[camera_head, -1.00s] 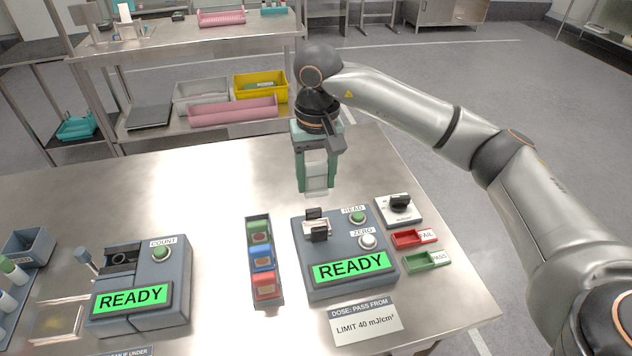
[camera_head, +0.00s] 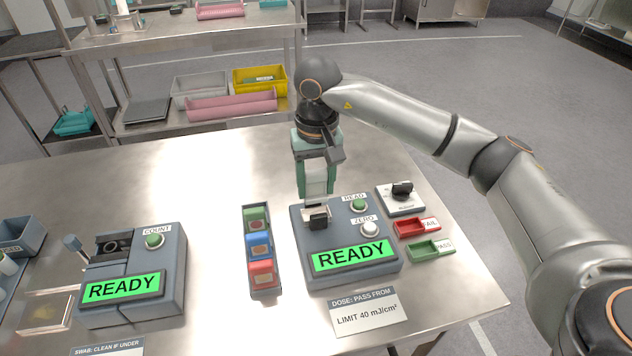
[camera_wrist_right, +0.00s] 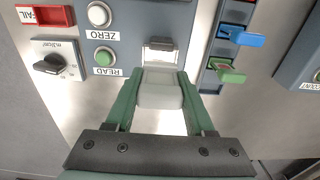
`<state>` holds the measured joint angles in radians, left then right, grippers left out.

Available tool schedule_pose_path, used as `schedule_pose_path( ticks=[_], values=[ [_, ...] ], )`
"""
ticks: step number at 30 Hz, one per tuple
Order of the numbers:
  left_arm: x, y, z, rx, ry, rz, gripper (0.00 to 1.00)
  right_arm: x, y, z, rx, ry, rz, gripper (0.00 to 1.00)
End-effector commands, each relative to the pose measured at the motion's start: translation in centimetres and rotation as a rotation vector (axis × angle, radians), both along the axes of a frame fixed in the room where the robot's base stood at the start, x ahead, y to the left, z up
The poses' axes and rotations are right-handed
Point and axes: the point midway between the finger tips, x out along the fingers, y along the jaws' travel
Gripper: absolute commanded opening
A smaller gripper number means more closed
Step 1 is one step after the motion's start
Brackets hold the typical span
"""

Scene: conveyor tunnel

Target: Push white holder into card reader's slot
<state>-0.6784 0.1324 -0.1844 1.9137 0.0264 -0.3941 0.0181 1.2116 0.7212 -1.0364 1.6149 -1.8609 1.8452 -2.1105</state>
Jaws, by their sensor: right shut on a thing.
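My right gripper (camera_head: 316,192) is shut on the white holder (camera_head: 316,180), just behind the card reader (camera_head: 345,270). In the right wrist view the white holder (camera_wrist_right: 160,92) sits between the green fingers of my right gripper (camera_wrist_right: 160,85). The holder's front end is close to the slot (camera_wrist_right: 160,45) at the reader's back edge; I cannot tell whether it has entered. In the head view the slot (camera_head: 316,216) has a black piece at its front. The reader's display says READY. My left gripper is not in view.
A narrow rack (camera_head: 261,284) with green, blue and red holders stands left of the reader. A COUNT device (camera_head: 170,290) stands farther left. On the right are a dial box (camera_head: 400,200), a red FAIL tray (camera_head: 410,227) and a green PASS tray (camera_head: 424,251).

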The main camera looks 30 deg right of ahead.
Motion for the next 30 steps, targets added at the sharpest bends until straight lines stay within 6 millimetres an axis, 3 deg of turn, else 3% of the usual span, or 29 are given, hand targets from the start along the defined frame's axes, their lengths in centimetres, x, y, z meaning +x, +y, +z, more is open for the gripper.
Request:
schedule_pose_path(
  ticks=[17, 30],
  values=[
    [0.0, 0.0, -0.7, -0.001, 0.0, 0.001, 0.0, 0.0, 0.0, -0.5, 0.0, 0.0, -0.001, 0.0],
    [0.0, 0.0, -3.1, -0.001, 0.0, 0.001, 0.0, 0.0, 0.0, -3.5, 0.0, 0.0, -0.001, 0.0]
  ],
)
